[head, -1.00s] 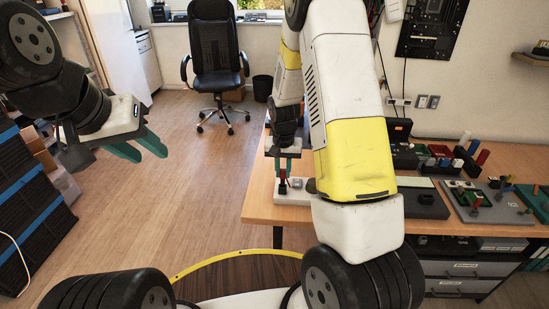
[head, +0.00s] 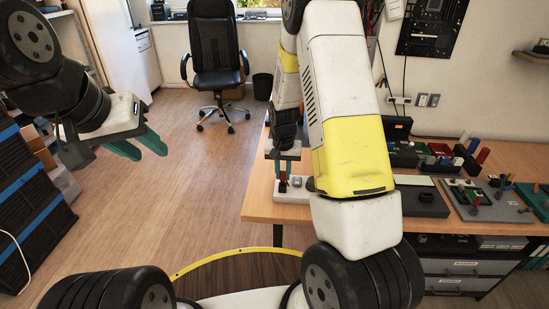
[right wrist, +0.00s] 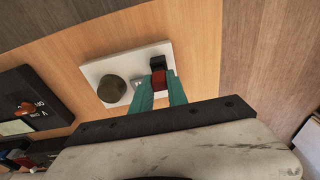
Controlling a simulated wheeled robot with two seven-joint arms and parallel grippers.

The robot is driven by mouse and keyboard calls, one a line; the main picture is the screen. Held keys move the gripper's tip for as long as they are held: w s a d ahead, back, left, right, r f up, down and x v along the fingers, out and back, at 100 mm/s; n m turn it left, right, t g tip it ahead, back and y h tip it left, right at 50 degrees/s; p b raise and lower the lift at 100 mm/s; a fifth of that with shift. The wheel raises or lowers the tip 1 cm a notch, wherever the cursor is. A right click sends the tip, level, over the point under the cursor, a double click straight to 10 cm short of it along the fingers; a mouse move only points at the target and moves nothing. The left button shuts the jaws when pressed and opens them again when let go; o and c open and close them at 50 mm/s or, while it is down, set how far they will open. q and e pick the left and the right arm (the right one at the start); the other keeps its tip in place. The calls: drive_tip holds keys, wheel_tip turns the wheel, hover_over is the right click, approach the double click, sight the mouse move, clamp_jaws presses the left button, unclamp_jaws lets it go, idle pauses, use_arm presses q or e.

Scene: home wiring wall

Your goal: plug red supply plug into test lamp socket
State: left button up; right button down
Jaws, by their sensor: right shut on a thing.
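My right gripper (head: 283,168) points down over a white plate (head: 297,195) at the left end of the workbench. It is shut on the red plug (head: 282,187); the right wrist view shows the red plug (right wrist: 158,80) between the green fingertips. A black block (right wrist: 157,62), perhaps the socket, is right beside the plug on the white plate (right wrist: 92,72). Whether the plug touches or enters it I cannot tell. The plate also carries a dark olive round part (right wrist: 111,89) and a small silver part (right wrist: 136,84). My left gripper (head: 143,147) is open and empty, far from the bench.
The wooden bench (head: 270,212) carries a dark box (head: 425,204) and a grey board with coloured parts (head: 487,207) to the right. In the right wrist view a black meter-like box (right wrist: 30,102) lies left of the plate. An office chair (head: 214,60) stands behind on open floor.

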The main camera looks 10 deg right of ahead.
sight(283, 172)
drive_tip(key=shift+f, duration=0.85)
drive_tip(key=c, duration=1.2)
unclamp_jaws()
drive_tip(key=r, duration=0.5)
drive_tip(key=s+r, duration=0.1)
drive_tip(key=r, duration=0.1)
drive_tip(key=shift+a+r, duration=0.15)
drive_tip(key=shift+r, duration=0.2)
